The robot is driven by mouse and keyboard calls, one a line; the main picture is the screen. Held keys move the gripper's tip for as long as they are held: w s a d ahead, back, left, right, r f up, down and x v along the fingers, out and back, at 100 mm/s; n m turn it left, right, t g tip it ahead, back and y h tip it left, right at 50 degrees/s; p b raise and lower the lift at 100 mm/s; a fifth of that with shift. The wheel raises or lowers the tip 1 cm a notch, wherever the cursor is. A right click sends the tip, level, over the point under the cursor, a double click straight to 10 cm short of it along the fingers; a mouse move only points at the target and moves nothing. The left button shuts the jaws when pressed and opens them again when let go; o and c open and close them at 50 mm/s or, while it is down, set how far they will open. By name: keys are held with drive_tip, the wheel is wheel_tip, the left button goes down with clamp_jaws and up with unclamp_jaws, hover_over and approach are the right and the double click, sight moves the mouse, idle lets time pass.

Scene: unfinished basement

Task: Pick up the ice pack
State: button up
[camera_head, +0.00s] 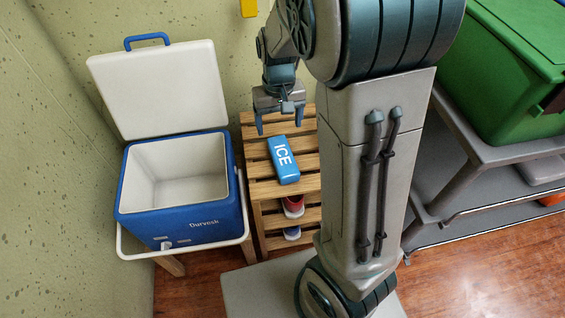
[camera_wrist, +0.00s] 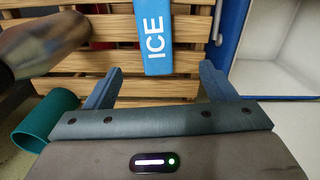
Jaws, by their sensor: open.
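The ice pack (camera_head: 283,160) is a blue block with white "ICE" lettering. It lies flat on the top of a slatted wooden rack (camera_head: 256,133). My gripper (camera_head: 278,127) is above the back part of the rack, behind the ice pack in the head view. Its two fingers are apart with nothing between them. In the wrist view the ice pack (camera_wrist: 155,48) lies ahead of the gap between the fingertips (camera_wrist: 160,72), slightly left of its middle. Its far end is cut off by the frame's top edge.
An open, empty-looking blue and white cooler (camera_head: 228,180) stands left of the rack, lid up. A green bin (camera_head: 520,75) stands on a grey cart at right. In the wrist view, a teal cylinder (camera_wrist: 45,118) lies at left.

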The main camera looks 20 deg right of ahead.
drive_tip(key=b, duration=0.2)
hover_over(283, 154)
drive_tip(key=f, duration=0.8)
drive_tip(key=shift+a, duration=0.4)
drive_tip(key=shift+s+d+f+b, duration=0.1)
drive_tip(key=shift+d+f+b, duration=0.1)
drive_tip(key=shift+f+b, duration=0.85)
drive_tip(key=shift+d+f+b, duration=0.2)
drive_tip(key=shift+f+b, duration=0.25)
drive_tip(key=shift+f, duration=1.2)
drive_tip(key=shift+r, duration=0.1)
drive_tip(key=c, duration=1.3)
